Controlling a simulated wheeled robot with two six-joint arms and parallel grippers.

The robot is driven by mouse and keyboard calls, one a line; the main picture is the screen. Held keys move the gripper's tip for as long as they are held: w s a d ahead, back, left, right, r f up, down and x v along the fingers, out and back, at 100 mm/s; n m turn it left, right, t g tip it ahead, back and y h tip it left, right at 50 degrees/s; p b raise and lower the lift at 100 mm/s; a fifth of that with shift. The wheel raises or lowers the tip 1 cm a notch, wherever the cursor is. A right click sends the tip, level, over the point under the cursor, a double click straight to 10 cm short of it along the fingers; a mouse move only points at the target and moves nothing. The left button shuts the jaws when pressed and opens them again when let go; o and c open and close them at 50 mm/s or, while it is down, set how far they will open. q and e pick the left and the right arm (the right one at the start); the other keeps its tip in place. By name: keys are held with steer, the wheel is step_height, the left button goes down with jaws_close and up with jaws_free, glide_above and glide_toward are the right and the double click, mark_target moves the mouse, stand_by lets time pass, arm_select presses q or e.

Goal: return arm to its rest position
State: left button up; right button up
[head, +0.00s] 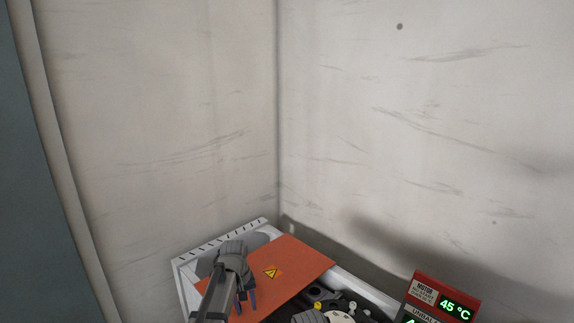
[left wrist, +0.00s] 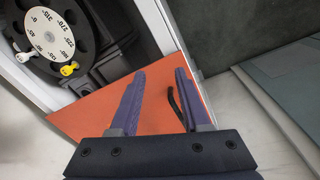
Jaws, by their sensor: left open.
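My left arm comes in from the bottom of the head view. Its gripper (head: 246,302) is over an orange panel (head: 300,262) with a yellow warning triangle (head: 271,271). In the left wrist view the two purple-grey fingers (left wrist: 160,78) stand apart with nothing clamped between them. The orange panel (left wrist: 85,112) lies behind them. A thin black curved handle (left wrist: 176,108) shows between the fingers, close to the right one; I cannot tell whether they touch. I cannot make out my right gripper.
The panel lies across a white-walled box (head: 183,283) in the corner. A red display (head: 446,296) reading 45 °C stands at the right. Pale walls (head: 160,120) rise behind; the space above is clear.

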arm_select(q)
steer(key=s+d+m+y, duration=0.1)
steer(key=s+d+m, duration=0.3)
steer(key=s, duration=0.8)
steer(key=s+d+m+y, duration=0.1)
steer(key=s+d+m, duration=0.3)
steer(key=s, duration=0.8)
steer(key=shift+s+g, duration=0.35)
steer(key=shift+g, duration=0.05)
